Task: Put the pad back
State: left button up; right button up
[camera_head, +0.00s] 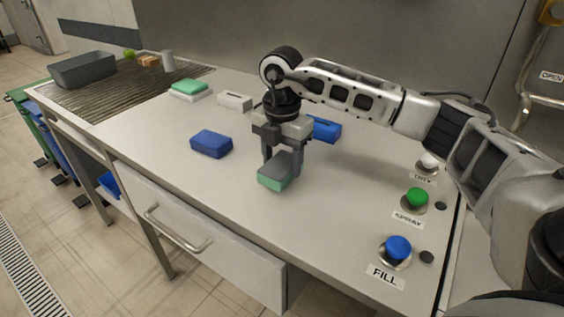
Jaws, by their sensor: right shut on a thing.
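A small pad with a grey top and green sides (275,180) is at my right gripper, near the middle of the steel counter (340,210). My right gripper (282,158) points down and is shut on this pad. Its fingers partly cover the pad's far side. I cannot tell whether the pad touches the counter. My left gripper is not in view.
A blue block (211,144) lies left of the gripper; another (326,130) is behind it. A white slotted box (234,102) and a green pad on a white one (189,87) stand further back. Buttons, including blue FILL (398,247), line the right edge.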

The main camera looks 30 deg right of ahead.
aim_at(282, 163)
jog(key=shift+f, duration=0.8)
jog(key=shift+f, duration=0.15)
jog(key=o, duration=0.9)
notch_tip(282, 163, up, 12)
jog(key=shift+r+b, duration=0.2)
jog(key=shift+b, duration=0.15)
